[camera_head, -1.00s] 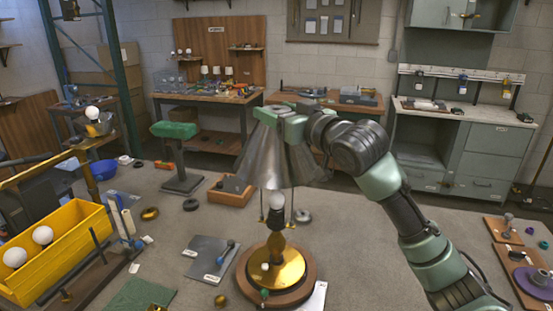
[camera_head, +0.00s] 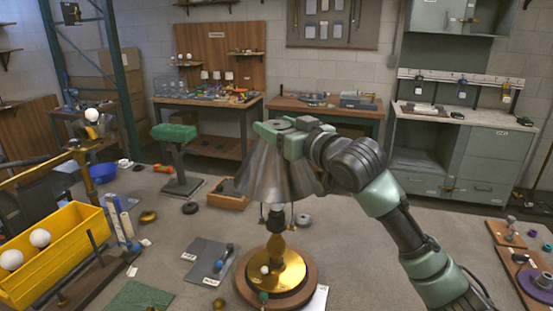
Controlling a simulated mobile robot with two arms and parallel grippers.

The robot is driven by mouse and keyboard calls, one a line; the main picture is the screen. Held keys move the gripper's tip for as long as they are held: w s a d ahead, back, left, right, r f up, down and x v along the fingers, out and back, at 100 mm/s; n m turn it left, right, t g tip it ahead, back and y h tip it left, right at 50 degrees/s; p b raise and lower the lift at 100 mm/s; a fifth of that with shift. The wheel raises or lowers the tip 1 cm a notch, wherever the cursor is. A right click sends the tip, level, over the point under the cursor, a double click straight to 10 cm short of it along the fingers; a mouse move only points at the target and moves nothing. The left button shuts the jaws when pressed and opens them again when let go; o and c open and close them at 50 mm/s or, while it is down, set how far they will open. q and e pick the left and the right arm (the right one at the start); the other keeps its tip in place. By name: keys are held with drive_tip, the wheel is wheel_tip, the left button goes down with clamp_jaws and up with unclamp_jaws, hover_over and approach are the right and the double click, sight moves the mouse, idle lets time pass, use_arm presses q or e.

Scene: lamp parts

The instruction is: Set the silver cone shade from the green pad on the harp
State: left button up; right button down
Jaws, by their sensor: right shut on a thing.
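The silver cone shade (camera_head: 272,178) is upright over the lamp, with its wide end down. My right gripper (camera_head: 284,128) is shut on the top of the shade. The lamp (camera_head: 287,270) has a gold base on a round wooden plinth, with a dark socket and two pull chains under the shade. The harp and bulb are hidden inside the shade, so I cannot tell whether the shade touches the harp. The green pad (camera_head: 139,297) lies bare at the lower left edge of the table. My left gripper is not in view.
A yellow bin (camera_head: 55,262) with white bulbs stands at the left. A grey mat (camera_head: 210,258) lies left of the lamp, and a small wooden tray (camera_head: 228,200) sits behind it. Wooden boards with parts (camera_head: 535,280) lie at the right.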

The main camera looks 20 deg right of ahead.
drive_tip(key=shift+f+b, duration=0.8)
drive_tip(key=shift+f, duration=1)
drive_tip(key=shift+f+b, duration=0.65)
drive_tip(key=shift+f, duration=1.1)
drive_tip(key=shift+f, duration=0.45)
idle(0.8)
drive_tip(key=shift+c, duration=1.8)
unclamp_jaws()
drive_tip(key=shift+f, duration=0.1)
